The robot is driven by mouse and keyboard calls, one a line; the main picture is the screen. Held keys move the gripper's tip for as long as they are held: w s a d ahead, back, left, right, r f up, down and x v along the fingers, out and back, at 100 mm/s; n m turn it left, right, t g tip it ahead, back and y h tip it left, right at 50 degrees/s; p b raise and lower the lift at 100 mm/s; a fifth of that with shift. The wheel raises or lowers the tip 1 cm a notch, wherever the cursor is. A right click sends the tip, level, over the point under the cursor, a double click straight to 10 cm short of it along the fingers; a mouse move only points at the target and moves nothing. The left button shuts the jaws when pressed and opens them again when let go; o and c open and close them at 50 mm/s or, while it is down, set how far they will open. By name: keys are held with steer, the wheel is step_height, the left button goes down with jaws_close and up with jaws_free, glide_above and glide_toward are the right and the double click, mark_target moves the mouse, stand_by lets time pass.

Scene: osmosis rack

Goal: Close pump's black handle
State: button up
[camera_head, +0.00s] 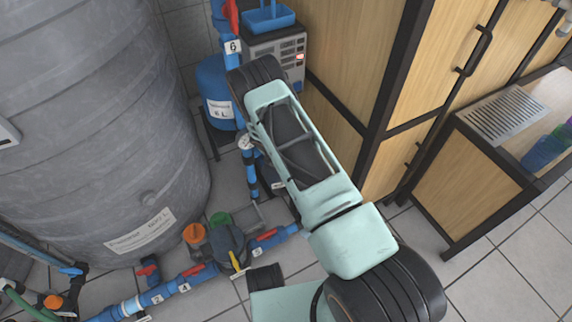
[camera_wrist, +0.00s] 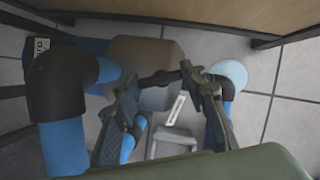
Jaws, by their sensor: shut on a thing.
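In the wrist view my gripper (camera_wrist: 160,75) has its two dark fingers on either side of the pump's black handle (camera_wrist: 162,79), closed on its ends. The handle lies crosswise in front of a grey-brown rounded body (camera_wrist: 158,52), which looks like the pump. A white label strip (camera_wrist: 176,108) hangs just below the handle. In the head view my arm covers the handle, most of the pump and my gripper. The handle's exact angle to its pipe is hard to tell.
Blue pipes with black elbows (camera_wrist: 57,85) stand close at the left in the wrist view. A big grey tank (camera_head: 90,110) fills the left of the head view. A blue vessel (camera_head: 214,85) and wooden cabinets (camera_head: 335,45) border the space. Floor tiles are clear at lower right.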

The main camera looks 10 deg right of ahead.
steer(key=o, duration=1.2)
steer(key=shift+c, duration=0.2)
steer(key=shift+n, duration=0.3)
